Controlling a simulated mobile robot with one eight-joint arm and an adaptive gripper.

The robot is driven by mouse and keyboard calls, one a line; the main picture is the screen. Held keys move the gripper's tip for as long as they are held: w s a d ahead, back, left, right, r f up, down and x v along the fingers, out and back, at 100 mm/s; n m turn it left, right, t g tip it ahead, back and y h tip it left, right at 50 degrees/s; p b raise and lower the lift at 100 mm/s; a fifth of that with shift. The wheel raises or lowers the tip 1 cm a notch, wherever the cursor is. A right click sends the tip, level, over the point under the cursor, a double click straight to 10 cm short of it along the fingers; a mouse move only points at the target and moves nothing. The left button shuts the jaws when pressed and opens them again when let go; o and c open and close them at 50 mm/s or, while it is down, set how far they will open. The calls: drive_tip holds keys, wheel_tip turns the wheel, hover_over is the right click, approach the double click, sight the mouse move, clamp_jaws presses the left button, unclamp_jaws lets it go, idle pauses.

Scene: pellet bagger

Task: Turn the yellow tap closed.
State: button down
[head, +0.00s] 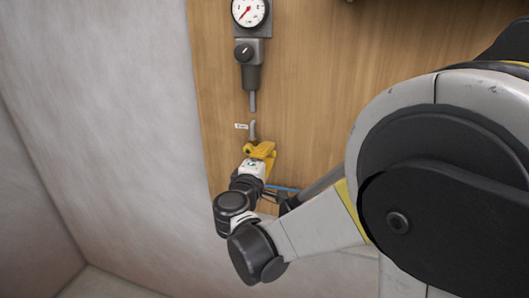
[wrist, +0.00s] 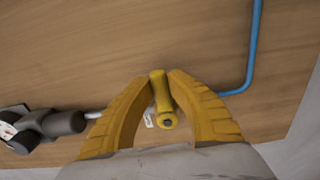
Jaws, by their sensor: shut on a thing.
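The yellow tap (wrist: 160,92) shows in the wrist view as a short lever with a dark round end, between the two fingers of my gripper (wrist: 162,78). My gripper is shut on the tap, one yellow ribbed finger on each side. In the head view my gripper (head: 262,152) is at the wooden panel, below a short grey pipe. There the tap is mostly hidden by the fingers, and its exact angle is hard to tell.
On the wooden panel (head: 310,90), a pressure gauge (head: 248,12) and a dark regulator (head: 245,52) stand above the tap. A small white label (head: 241,126) is beside the pipe. A blue line (wrist: 252,50) runs near the tap. A plain grey wall is at left.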

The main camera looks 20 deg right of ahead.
idle(0.4)
drive_tip(key=c, duration=1.3)
unclamp_jaws()
drive_tip(key=shift+w, duration=0.1)
drive_tip(key=v, duration=1.2)
